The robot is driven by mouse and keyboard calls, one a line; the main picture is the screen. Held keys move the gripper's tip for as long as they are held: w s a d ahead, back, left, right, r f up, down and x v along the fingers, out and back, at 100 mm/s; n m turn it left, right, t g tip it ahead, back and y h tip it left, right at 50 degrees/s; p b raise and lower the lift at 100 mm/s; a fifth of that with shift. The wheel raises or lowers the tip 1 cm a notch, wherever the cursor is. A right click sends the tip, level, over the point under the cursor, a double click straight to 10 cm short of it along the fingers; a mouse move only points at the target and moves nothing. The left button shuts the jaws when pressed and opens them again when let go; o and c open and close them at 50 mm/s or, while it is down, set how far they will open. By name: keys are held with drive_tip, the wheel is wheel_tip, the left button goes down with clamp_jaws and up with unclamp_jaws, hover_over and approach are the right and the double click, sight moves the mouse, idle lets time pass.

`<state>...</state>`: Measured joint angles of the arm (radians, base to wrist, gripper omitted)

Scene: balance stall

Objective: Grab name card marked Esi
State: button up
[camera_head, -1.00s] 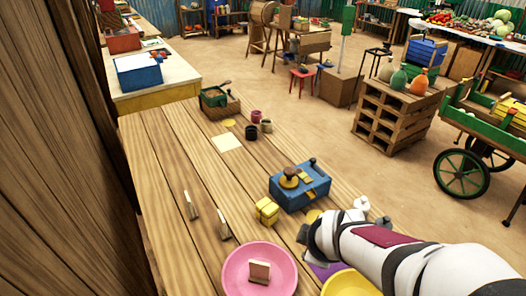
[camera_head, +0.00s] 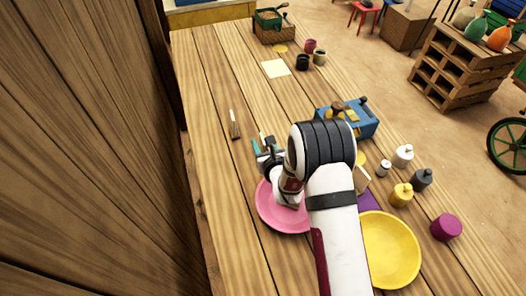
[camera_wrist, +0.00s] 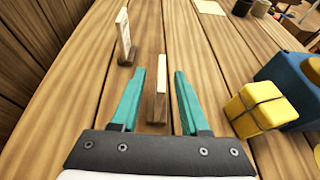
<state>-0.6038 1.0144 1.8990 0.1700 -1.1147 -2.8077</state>
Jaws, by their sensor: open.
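My gripper (camera_wrist: 160,73) is open, with its teal fingers on either side of a narrow name card in a wooden stand (camera_wrist: 161,92); clear gaps show at both sides. A further pale card (camera_head: 362,180) shows just right of my arm. I cannot tell which card says Esi.
A pink plate (camera_head: 272,220) lies under my arm, and a yellow plate (camera_head: 392,250) is to its right. A yellow tied block (camera_wrist: 258,108) and a blue box (camera_wrist: 290,85) stand right of my gripper. Several small bottles (camera_head: 402,194) stand at right.

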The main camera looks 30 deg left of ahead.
drive_tip(key=shift+w, duration=0.1)
clamp_jaws()
idle(1.3)
